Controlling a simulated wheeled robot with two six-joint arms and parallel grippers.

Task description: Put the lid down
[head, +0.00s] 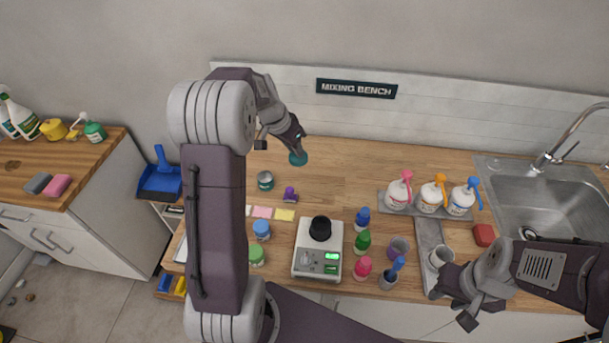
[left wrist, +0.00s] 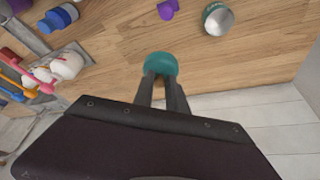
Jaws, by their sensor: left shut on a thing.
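The teal lid (head: 298,158) is in my left gripper (head: 293,147), toward the back of the wooden bench near the wall. In the left wrist view the lid (left wrist: 160,64) sits between the fingertips. I cannot tell whether it touches the bench. An open jar with a teal label (head: 265,181) stands upright to the left and nearer the front; the left wrist view shows it too (left wrist: 217,20). My right gripper (head: 451,306) is at the front right, open and empty beside a grey cup (head: 441,256).
A small purple item (head: 290,194) lies near the jar. A scale (head: 317,262) with a black item stands in front. Several coloured bottles stand right of it. Pump bottles (head: 429,198) stand on a tray by the sink (head: 560,195). The bench around the lid is clear.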

